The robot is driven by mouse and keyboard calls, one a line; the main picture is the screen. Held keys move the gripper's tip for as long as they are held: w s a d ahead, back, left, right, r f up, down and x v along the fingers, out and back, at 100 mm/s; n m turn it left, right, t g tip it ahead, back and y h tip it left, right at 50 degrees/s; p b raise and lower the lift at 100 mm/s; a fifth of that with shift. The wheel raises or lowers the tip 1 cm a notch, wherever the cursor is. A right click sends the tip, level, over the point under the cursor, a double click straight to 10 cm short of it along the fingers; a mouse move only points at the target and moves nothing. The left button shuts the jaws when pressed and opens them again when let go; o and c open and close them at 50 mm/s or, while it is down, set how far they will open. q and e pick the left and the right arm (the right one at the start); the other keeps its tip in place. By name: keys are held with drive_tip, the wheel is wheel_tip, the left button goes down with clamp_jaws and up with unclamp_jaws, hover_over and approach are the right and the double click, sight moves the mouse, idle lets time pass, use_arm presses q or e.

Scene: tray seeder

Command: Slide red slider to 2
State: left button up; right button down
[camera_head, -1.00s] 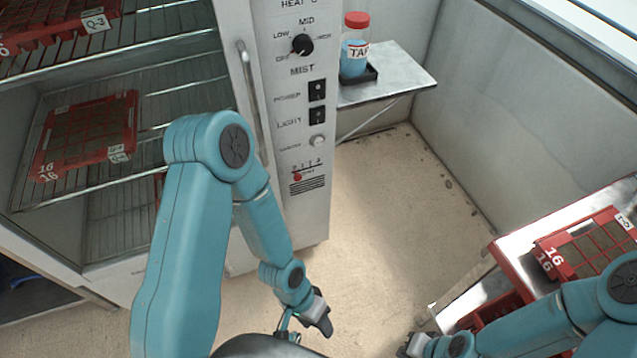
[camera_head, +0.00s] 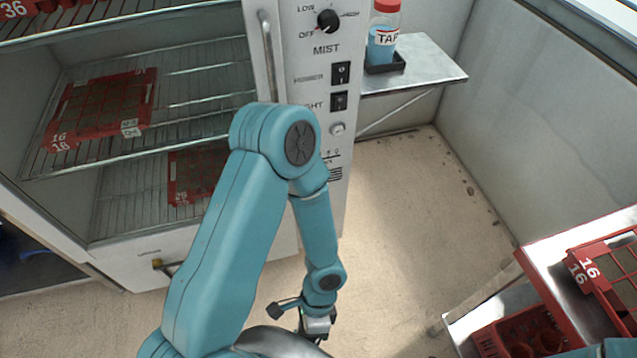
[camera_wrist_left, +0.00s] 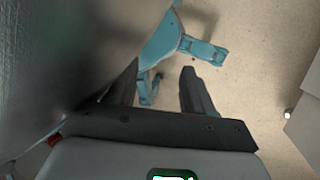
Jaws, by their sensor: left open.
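The red slider is hidden behind my left arm in the head view. Only the right end of its scale (camera_head: 334,156) shows past the arm, on the control panel (camera_head: 338,118) of the white cabinet. The numbers are too small to read. My left gripper (camera_head: 294,313) hangs low over the floor in front of the cabinet, well below the scale and apart from it. In the left wrist view the two dark fingers (camera_wrist_left: 161,72) are spread with nothing between them. My right gripper is out of view.
A mist dial (camera_head: 329,20), rocker switches (camera_head: 340,73) and a round button (camera_head: 337,129) are on the panel. A vertical door handle (camera_head: 268,55) stands left of it. A bottle (camera_head: 382,42) sits on a metal shelf (camera_head: 425,68). Red trays (camera_head: 100,105) lie on cabinet racks.

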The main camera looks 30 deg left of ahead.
use_arm(q)
drive_tip(key=w+a+f+m+t+y+b, duration=0.1)
drive_tip(key=w+a+f+m+y+b, duration=0.1)
drive_tip(key=w+a+m+y+b, duration=0.25)
drive_tip(key=w+a+f+m+t+y+b, duration=0.25)
drive_tip(key=a+m+y+b, duration=0.2)
drive_tip(key=a, duration=0.25)
drive_tip(key=w+d+r+m+t+y+b, duration=0.1)
drive_tip(key=w+r+m+t+y+b, duration=0.3)
drive_tip(key=w+t, duration=0.4)
drive_tip(key=w+d+r+m+t+y+b, duration=0.15)
drive_tip(key=w+r+m+t+b, duration=0.35)
drive_tip(key=w, duration=0.6)
drive_tip(key=w+a+n, duration=0.1)
drive_tip(key=w+a, duration=0.9)
drive_tip(key=a, duration=0.3)
drive_tip(key=shift+r, duration=0.45)
drive_tip(key=shift+t, duration=0.25)
drive_tip(key=shift+d, duration=0.1)
clamp_jaws()
